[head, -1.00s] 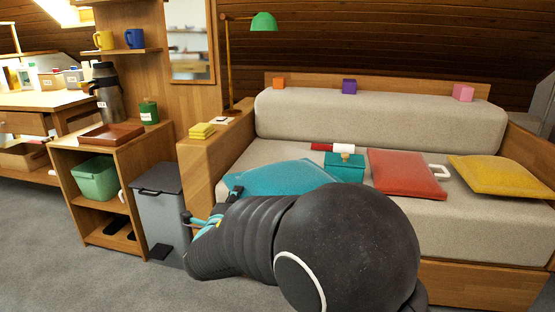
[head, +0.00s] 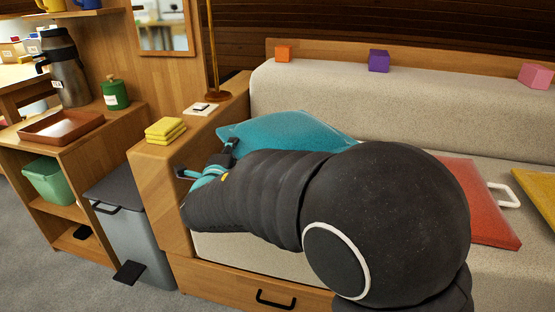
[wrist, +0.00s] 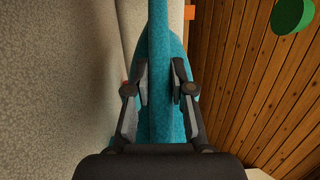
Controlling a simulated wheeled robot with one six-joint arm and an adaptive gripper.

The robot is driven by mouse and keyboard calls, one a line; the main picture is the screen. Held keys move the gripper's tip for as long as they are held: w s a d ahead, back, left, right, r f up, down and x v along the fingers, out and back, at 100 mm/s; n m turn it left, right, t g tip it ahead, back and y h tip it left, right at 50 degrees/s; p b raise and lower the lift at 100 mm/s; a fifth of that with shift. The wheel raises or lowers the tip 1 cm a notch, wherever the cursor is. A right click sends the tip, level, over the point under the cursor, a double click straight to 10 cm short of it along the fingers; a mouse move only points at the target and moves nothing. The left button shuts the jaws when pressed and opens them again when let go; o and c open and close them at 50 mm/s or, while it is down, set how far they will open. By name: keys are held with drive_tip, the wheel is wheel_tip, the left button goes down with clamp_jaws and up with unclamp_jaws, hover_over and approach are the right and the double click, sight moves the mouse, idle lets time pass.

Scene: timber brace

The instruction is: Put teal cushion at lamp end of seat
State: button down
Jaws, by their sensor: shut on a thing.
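The teal cushion (head: 285,130) is at the left, lamp end of the seat (head: 230,247), close to the wooden armrest. My gripper (head: 222,158) is shut on it. In the wrist view the cushion (wrist: 160,105) stands as a narrow band between the two fingers of my gripper (wrist: 160,82). My arm hides the cushion's lower part in the head view, so I cannot tell whether it touches the seat. The lamp's base and pole (head: 216,94) stand on the left armrest; its green shade (wrist: 292,15) shows in the wrist view.
Yellow folded cloths (head: 166,129) and a small white item (head: 203,109) lie on the armrest. A red cushion (head: 487,205) lies to the right. A grey bin (head: 130,225) stands left of the seat.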

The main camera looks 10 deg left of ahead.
drive_tip(key=w+f, duration=0.2)
drive_tip(key=w, duration=0.1)
drive_tip(key=w+a+f+b, duration=0.1)
drive_tip(key=w+f, duration=0.1)
drive_tip(key=w, duration=0.2)
drive_tip(key=w+a+f, duration=0.1)
drive_tip(key=w+f, duration=0.1)
drive_tip(key=w, duration=0.2)
drive_tip(key=shift+w+f+b, duration=0.25)
drive_tip(key=shift+b, duration=0.1)
drive_tip(key=shift+f+b, duration=0.4)
drive_tip(key=shift+f, duration=1.7)
drive_tip(key=c, duration=1)
unclamp_jaws()
drive_tip(key=shift+r, duration=0.1)
drive_tip(key=shift+s+r, duration=0.1)
drive_tip(key=s, duration=0.8)
drive_tip(key=s+d, duration=0.1)
drive_tip(key=s, duration=0.2)
drive_tip(key=shift+s+p, duration=0.35)
drive_tip(key=shift+s, duration=0.05)
